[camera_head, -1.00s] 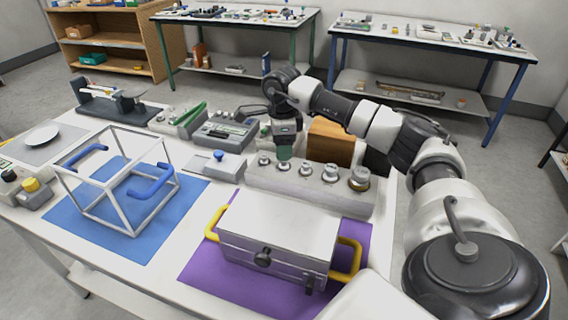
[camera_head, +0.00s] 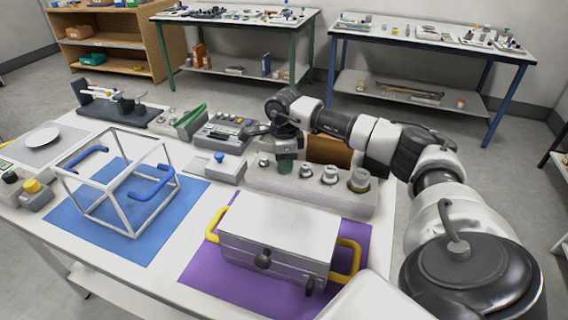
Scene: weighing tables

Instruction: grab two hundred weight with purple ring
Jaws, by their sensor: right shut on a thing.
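A grey block (camera_head: 309,196) on the table holds a row of metal weights that grow larger to the right. The largest weight (camera_head: 359,181) stands at the right end, with smaller ones (camera_head: 330,174) and (camera_head: 306,171) beside it. The smallest weight (camera_head: 264,160) is at the left end. My right gripper (camera_head: 285,167) points down over the block and is shut on the second weight from the left, which it mostly hides. I cannot make out a purple ring on any weight at this size. My left gripper is not in view.
A silver case (camera_head: 278,228) with yellow handles stands on a purple mat (camera_head: 203,265) in front of the block. A white frame (camera_head: 128,217) with blue handles stands on a blue mat (camera_head: 75,222). A wooden block (camera_head: 328,150) is behind the weights.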

